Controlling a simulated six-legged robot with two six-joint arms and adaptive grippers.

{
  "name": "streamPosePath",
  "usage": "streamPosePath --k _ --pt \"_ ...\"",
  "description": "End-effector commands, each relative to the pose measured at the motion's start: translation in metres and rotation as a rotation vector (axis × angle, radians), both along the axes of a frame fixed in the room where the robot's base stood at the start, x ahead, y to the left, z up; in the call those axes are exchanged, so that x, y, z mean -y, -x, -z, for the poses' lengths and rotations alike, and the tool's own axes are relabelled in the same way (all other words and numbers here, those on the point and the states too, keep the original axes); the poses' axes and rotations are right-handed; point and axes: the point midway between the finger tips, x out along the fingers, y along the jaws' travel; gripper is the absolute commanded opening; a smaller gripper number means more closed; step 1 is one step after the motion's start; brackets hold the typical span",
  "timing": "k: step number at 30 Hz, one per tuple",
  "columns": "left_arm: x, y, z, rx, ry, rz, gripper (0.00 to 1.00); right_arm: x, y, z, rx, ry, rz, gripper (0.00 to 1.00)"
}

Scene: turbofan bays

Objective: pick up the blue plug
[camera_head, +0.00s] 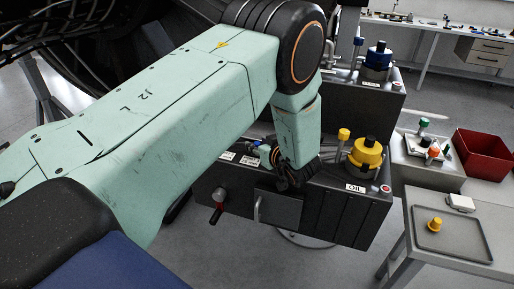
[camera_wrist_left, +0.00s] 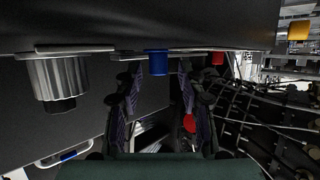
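The blue plug (camera_wrist_left: 158,63) is a short blue cylinder fixed on a dark panel in the left wrist view, near the middle. My left gripper (camera_wrist_left: 158,75) is open, one finger on each side of the plug in the picture, with a gap on both sides. I cannot tell how far the fingertips reach along it. In the head view my left gripper (camera_head: 284,168) is at the top of the dark oil bay, partly hidden by its own wrist. A small blue patch (camera_head: 256,143) shows beside it and may be the plug. My right gripper is not in view.
The oil bay (camera_head: 345,212) carries a large yellow cap (camera_head: 366,153). Another bay behind has a blue cap (camera_head: 378,56). A grey ribbed cylinder (camera_wrist_left: 58,80) and a red part (camera_wrist_left: 217,58) flank the plug. A red bin (camera_head: 485,153) and a tray (camera_head: 452,243) are at right.

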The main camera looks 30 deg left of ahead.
Motion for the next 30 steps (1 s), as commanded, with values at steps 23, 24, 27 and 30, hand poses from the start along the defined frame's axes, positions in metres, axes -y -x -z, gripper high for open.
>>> streamPosePath --k 23,24,27,30 --pt "0.0 0.0 -0.002 0.0 0.0 0.0 0.05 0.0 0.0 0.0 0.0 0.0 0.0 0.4" --pt "0.0 0.0 -0.005 0.001 0.0 0.0 0.05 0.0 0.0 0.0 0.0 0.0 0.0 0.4" --pt "0.0 -0.001 -0.019 0.003 0.001 0.0 0.05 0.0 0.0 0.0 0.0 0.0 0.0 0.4" --pt "0.0 -0.001 -0.04 0.005 0.0 -0.001 0.05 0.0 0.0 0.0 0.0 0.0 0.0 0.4"
